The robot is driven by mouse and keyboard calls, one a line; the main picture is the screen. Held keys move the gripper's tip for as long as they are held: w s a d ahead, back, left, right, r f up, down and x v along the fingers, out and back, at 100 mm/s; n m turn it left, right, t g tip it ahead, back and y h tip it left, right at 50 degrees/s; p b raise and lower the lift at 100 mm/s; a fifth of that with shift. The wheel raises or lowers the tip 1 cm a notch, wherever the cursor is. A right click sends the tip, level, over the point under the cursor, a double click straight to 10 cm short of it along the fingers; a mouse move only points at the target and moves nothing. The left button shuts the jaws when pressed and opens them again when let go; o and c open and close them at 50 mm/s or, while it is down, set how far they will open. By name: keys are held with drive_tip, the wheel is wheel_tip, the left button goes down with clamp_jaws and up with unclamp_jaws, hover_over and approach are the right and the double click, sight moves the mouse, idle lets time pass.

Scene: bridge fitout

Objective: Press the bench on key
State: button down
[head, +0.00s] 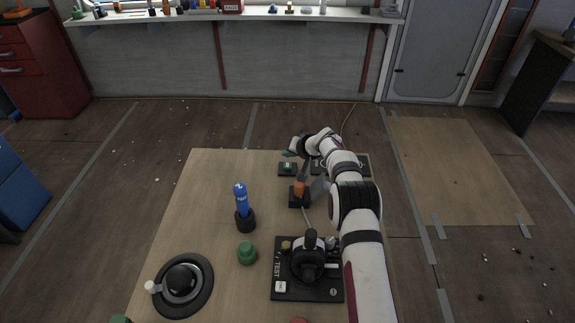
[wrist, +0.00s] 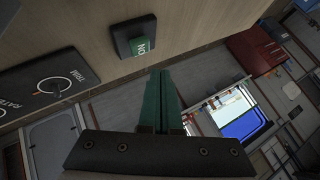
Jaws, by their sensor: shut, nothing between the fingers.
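The bench on key is a small green key (wrist: 139,46) marked "ON" on a square black base (wrist: 122,32). It sits near the far edge of the wooden bench, and it also shows in the head view (head: 288,166). My gripper (wrist: 160,73) is shut and empty, its two green fingers together. In the wrist view the fingertips appear just below the key, with a gap between them. In the head view my gripper (head: 291,153) is at the far edge of the bench, close behind the key; its height above the bench is hard to judge.
A black panel with a "TRIM" knob (wrist: 52,86) is beside the key, partly behind my arm in the head view.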

sight(289, 168)
drive_tip(key=shift+r, duration=1.55)
drive_tip(key=s+d+r+m+g+h, duration=0.1)
drive_tip(key=s+d+r+g, duration=0.2)
drive_tip(key=s+r, duration=1.4)
drive_tip(key=s+d+f+m+g+h, duration=0.1)
drive_tip(key=s+d, duration=0.1)
drive_tip(key=s, duration=1.1)
drive_tip(key=s+d+f+m+g, duration=0.1)
drive_tip(key=s+d+g, duration=0.1)
drive_tip(key=s, duration=1.1)
drive_tip(key=s+d+f+g+h, duration=0.1)
drive_tip(key=s+d+f, duration=0.1)
drive_tip(key=s, duration=1.1)
drive_tip(key=shift+d+m+g+h, duration=0.3)
drive_tip(key=shift+m, duration=0.1)
